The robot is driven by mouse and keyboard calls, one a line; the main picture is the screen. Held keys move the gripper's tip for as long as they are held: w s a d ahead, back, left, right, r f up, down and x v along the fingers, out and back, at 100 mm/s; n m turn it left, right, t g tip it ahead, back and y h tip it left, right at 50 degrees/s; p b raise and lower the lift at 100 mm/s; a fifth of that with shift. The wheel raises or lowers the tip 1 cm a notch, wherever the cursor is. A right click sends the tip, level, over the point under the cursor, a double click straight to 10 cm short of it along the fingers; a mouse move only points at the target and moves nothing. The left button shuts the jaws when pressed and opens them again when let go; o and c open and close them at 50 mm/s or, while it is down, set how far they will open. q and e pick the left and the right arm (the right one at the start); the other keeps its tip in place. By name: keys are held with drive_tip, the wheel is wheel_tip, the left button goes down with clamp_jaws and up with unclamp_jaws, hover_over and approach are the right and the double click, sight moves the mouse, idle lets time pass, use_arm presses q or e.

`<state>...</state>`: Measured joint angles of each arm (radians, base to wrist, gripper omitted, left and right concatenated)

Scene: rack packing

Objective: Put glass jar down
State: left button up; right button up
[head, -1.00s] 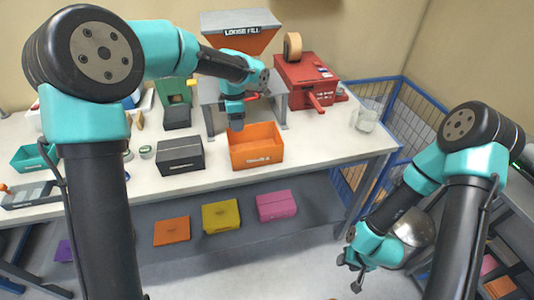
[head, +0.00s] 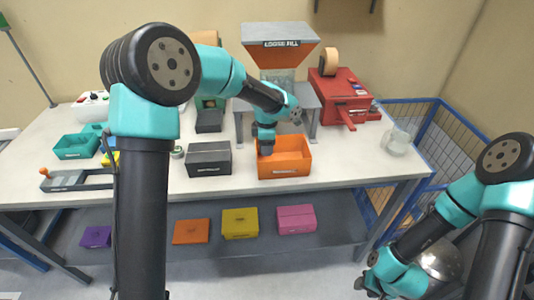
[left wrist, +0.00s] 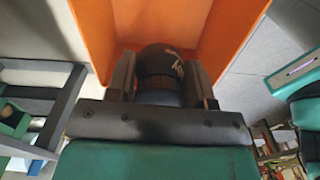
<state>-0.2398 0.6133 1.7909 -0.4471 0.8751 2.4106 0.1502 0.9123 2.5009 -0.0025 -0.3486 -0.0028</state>
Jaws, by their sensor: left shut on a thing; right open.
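My left gripper (head: 265,150) points down at the left part of the orange box (head: 285,171) on the table. In the left wrist view its fingers (left wrist: 165,80) are shut on a dark, round, jar-like thing (left wrist: 158,62) with white lettering. The orange walls (left wrist: 226,35) rise around it in that view. I cannot tell whether it touches the box's floor, or whether it is glass. A clear glass jar (head: 398,140) stands upright at the table's right end, apart from both grippers. My right gripper (head: 366,284) is open, low at the right, off the table.
A dark grey box (head: 209,166) stands left of the orange box. The grey funnel stand (head: 280,42) is behind it, and a red machine (head: 343,96) is behind right. A blue wire cage (head: 440,140) adjoins the table's right end. The table between red machine and front edge is mostly clear.

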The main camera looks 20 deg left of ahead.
use_arm(q)
drive_tip(key=shift+f, duration=1.85)
drive_tip(key=shift+f, duration=0.6)
drive_tip(key=o, duration=1)
drive_tip(key=shift+r, duration=0.1)
wheel_tip(320, 180, up, 13)
drive_tip(key=shift+r, duration=0.1)
